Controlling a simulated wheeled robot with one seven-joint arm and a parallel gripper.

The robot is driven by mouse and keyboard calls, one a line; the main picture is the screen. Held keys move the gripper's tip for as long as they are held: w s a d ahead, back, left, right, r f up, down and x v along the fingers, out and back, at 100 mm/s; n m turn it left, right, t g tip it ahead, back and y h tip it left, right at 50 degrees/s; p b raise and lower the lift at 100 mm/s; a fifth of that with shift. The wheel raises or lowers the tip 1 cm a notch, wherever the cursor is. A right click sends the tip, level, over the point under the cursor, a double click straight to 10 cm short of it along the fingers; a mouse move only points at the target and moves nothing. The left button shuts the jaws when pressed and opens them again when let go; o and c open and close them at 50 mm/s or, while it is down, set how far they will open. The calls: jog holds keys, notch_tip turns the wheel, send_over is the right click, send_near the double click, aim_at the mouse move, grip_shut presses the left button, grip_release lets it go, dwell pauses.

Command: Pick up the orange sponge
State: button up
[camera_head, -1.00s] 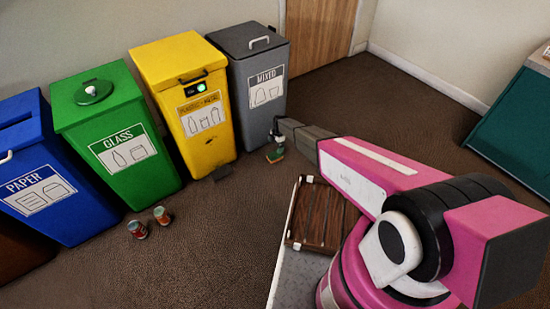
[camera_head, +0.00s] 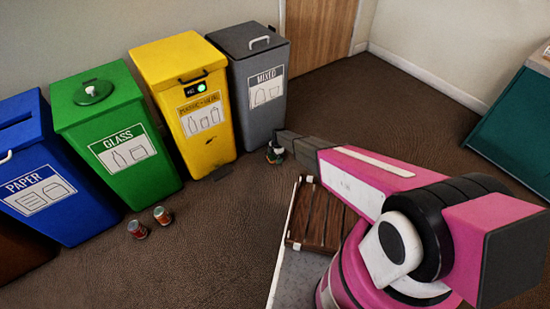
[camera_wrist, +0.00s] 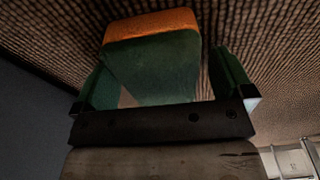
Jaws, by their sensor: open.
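The sponge (camera_wrist: 152,24) is in the wrist view, with an orange layer on the far side and a thick dark green layer towards me. It is on the brown carpet. My gripper (camera_wrist: 163,66) is open, with one finger on each side of the sponge. A gap shows between the sponge and each finger, so it is not clamped. In the head view my gripper (camera_head: 275,154) is low by the foot of the grey bin, and I cannot clearly tell the sponge from it there.
The grey mixed bin (camera_head: 264,96) stands right behind my gripper. Yellow (camera_head: 207,121), green (camera_head: 124,150) and blue (camera_head: 45,190) bins stand to its left. Two cans (camera_head: 138,230) (camera_head: 162,216) are on the carpet in front. Open carpet lies to the right.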

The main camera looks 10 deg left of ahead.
jog(key=c, duration=1)
jog(key=shift+r, duration=0.15)
jog(key=shift+r, duration=0.75)
notch_tip(320, 180, up, 2)
jog(key=shift+s+r, duration=0.1)
jog(key=shift+r, duration=0.05)
jog(key=s+a+r, duration=0.2)
jog(key=s+r, duration=0.5)
jog(key=s, duration=0.4)
jog(key=shift+s, duration=0.2)
jog(key=shift+o, duration=0.9)
jog(key=shift+c, duration=0.6)
